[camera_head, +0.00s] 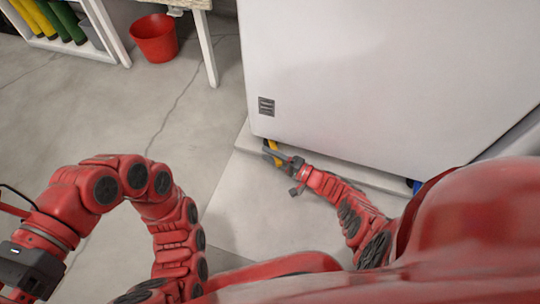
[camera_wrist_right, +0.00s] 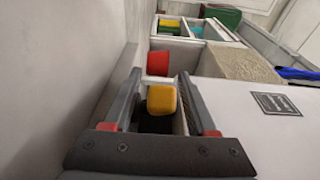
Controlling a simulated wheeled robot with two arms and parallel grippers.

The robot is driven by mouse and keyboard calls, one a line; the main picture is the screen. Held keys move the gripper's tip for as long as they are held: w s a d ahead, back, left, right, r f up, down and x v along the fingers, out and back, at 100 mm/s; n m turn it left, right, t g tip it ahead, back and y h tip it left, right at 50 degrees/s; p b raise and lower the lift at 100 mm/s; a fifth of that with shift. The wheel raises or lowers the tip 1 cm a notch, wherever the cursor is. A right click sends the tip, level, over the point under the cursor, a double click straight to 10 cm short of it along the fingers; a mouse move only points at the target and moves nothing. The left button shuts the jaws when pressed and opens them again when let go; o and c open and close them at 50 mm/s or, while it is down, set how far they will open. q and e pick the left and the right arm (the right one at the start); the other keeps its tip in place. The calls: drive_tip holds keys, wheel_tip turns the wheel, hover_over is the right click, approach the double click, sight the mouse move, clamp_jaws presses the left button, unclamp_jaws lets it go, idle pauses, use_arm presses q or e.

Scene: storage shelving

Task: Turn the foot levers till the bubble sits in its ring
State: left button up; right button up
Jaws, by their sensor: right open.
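A white cabinet (camera_head: 390,70) stands on a pale slab, with a yellow foot lever (camera_head: 273,146) under its near left corner. A blue piece (camera_head: 415,186), likely another foot lever, shows under its right part. My right gripper (camera_head: 270,154) is at the yellow lever, low by the floor. In the right wrist view the jaws (camera_wrist_right: 160,78) are open, with the yellow lever (camera_wrist_right: 162,100) between the fingers; I cannot tell whether they touch it. My left arm is bent at the left; its fingers are out of frame. No bubble or ring shows.
A red bucket (camera_head: 153,38) stands on the floor at the back left, beside a white-legged table (camera_head: 208,50). A shelf (camera_head: 105,30) with yellow and green items is at the top left. The floor left of the cabinet is clear.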

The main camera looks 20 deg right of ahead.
clamp_jaws()
idle(1.4)
